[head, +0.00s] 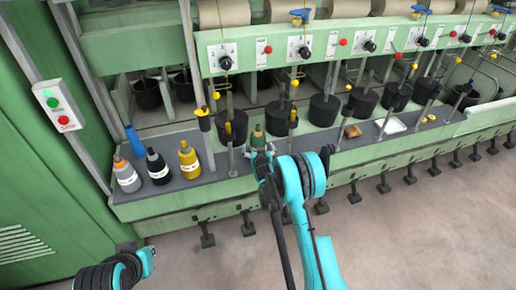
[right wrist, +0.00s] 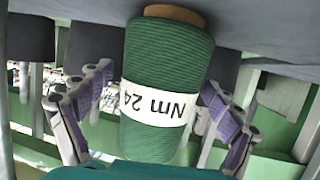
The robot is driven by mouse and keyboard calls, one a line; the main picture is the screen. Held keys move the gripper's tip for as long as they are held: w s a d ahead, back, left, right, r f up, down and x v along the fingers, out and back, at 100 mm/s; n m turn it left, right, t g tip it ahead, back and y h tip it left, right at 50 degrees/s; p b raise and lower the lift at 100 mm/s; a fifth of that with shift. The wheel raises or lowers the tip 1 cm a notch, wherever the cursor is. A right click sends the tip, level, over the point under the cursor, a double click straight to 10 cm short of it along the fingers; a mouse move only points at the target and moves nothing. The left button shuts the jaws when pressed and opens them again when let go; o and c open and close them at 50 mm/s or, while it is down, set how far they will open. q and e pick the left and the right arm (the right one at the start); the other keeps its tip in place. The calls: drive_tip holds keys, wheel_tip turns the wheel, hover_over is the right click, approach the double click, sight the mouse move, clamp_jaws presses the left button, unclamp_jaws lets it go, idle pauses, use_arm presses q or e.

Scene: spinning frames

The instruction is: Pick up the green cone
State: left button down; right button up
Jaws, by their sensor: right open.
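The green cone (head: 258,139) stands on the dark grey shelf of the machine, just beyond my right gripper (head: 262,154) in the head view. In the right wrist view the cone (right wrist: 165,60) is large, with dark green yarn, a white "Nm 24" label and a brown end. The fingers of my right gripper (right wrist: 158,84) are open, one on each side of the cone, with gaps visible between pads and yarn. Part of my left arm shows at the bottom left of the head view; its finger state is unclear.
An orange-topped bottle (head: 127,174), a black bottle (head: 157,167) and a yellow bottle (head: 188,160) stand left on the shelf. Thin posts and black cans (head: 279,118) stand around the cone. The floor is open in front.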

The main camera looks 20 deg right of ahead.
sight(258, 131)
drive_tip(key=c, duration=1.7)
drive_tip(key=shift+o, duration=0.2)
wheel_tip(258, 131, up, 10)
drive_tip(key=p, duration=0.4)
